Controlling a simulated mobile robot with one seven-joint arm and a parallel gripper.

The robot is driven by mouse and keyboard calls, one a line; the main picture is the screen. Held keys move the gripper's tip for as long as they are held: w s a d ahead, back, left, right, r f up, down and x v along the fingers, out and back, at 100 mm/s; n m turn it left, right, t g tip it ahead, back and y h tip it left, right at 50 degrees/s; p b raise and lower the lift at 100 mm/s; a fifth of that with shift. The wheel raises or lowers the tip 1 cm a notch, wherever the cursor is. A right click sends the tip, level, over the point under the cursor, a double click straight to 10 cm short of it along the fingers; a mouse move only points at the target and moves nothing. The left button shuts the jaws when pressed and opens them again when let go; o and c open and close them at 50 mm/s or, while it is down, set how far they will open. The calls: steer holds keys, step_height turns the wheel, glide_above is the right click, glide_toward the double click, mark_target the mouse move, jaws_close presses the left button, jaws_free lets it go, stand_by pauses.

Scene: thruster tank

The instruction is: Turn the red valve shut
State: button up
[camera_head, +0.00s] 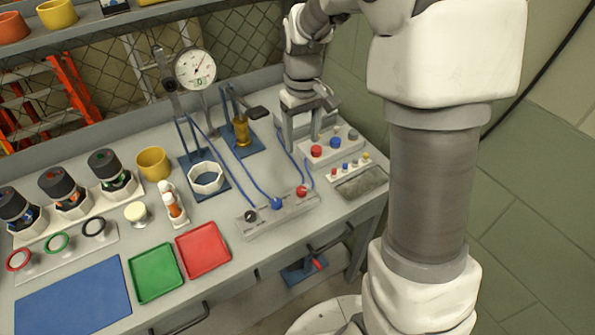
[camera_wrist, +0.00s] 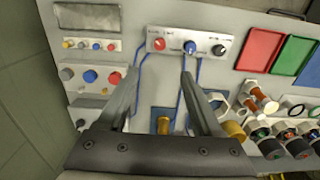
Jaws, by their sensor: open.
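Two red knobs could be the red valve, and I cannot tell which it is. One red knob (camera_head: 301,190) is at the right end of the front panel (camera_head: 250,228), beside a blue and a black knob. It also shows in the wrist view (camera_wrist: 159,44), beyond my fingertips. Another red knob (camera_head: 316,151) is on the rear panel beside a blue knob, and shows left of my fingers in the wrist view (camera_wrist: 114,77). My gripper (camera_head: 302,138) is open and empty, pointing down above the rear right of the bench. Its two parallel fingers (camera_wrist: 158,78) are well apart.
A dial gauge (camera_head: 196,70) and a brass-coloured part on a blue stand (camera_head: 242,130) rise left of my gripper. Blue tubes run to the front panel. Green (camera_head: 156,273) and red (camera_head: 203,249) trays lie at the front. A red-tipped handle (camera_head: 319,264) is below the bench edge.

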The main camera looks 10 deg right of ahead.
mark_target(301, 189)
step_height(301, 189, down, 17)
steer(key=shift+f, duration=0.1)
stand_by(0.4)
jaws_close()
